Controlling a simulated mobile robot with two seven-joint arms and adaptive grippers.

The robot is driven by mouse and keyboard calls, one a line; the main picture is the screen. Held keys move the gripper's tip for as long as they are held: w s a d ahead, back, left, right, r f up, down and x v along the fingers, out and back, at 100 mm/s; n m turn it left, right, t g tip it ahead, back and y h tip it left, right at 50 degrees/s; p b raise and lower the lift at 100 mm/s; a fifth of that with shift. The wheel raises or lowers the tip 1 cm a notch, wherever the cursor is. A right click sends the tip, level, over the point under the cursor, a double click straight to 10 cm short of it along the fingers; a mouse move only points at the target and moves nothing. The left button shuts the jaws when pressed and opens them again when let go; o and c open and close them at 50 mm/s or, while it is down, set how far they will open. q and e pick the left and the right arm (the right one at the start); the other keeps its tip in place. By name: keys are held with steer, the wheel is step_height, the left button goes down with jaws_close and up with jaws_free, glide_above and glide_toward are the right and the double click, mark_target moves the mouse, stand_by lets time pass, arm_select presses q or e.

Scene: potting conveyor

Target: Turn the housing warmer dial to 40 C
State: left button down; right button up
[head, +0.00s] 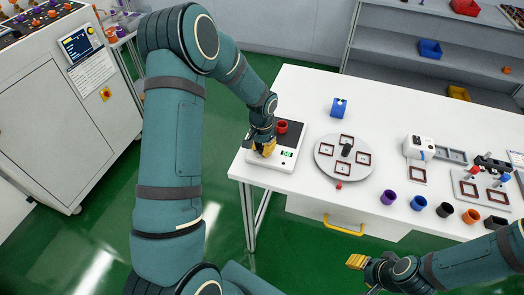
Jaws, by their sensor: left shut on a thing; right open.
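The housing warmer (284,166) is a low white box with a black top at the left end of the white table, with a small green display on its front. A red cup-shaped housing (282,127) stands on its black top. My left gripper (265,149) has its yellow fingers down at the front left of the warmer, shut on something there. The fingers hide the dial, so its setting cannot be read. My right gripper (355,262) is open and empty, in front of the table and apart from it.
A round grey turntable (325,163) with several square frames stands right of the warmer. A blue container (339,107) is behind it. Several coloured cups (388,197) line the front edge. A yellow drawer handle (343,229) sticks out below. A control cabinet (60,120) stands at left.

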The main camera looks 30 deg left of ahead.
mark_target(262, 148)
arm_select(q)
steer(key=shift+n+b, duration=0.5)
steer(key=shift+n, duration=1.4)
steer(key=c, duration=0.8)
jaws_free()
step_height(262, 148, up, 12)
steer(key=shift+s+f, duration=0.1)
